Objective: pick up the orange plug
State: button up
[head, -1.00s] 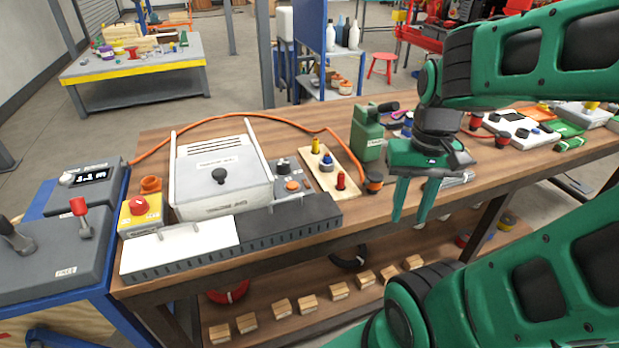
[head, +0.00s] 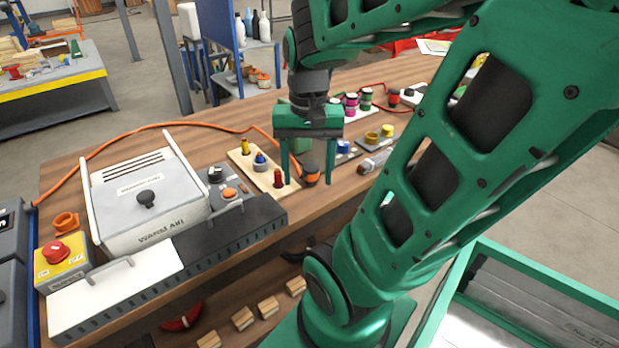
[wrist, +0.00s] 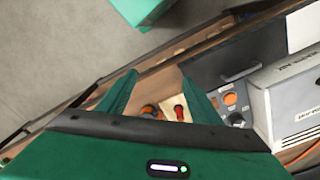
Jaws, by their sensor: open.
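The orange plug (head: 311,175), dark with an orange band, sits on the wooden bench at the end of an orange cable (head: 200,124). It is right of a pale board with yellow, blue and red pegs. My gripper (head: 309,194) is open and empty, pointing down. In the head view its fingers show on either side of the plug, but I cannot tell whether they are around it or nearer the camera. In the wrist view an orange piece (wrist: 150,110), probably the plug, shows between the fingers, partly hidden by my gripper's body, beside a red peg (wrist: 180,109).
A peg board (head: 262,174) and a grey control box (head: 228,188) stand left of the plug. A white lidded machine (head: 148,200) is further left. The bench's front edge is near.

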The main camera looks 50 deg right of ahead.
jog(key=w+d+m, duration=0.7)
jog(key=d, duration=0.1)
jog(key=m, duration=0.5)
send_near(311, 167)
jog(key=shift+w+d+f, duration=0.1)
jog(key=shift+w+d, duration=0.05)
jog(key=shift+d+f, duration=0.15)
jog(key=shift+f, duration=0.2)
notch_tip(311, 167, down, 4)
jog(key=shift+f, duration=0.2)
jog(key=shift+a+f, duration=0.2)
jog(key=shift+f, duration=2.7)
jog(key=c, duration=1.3)
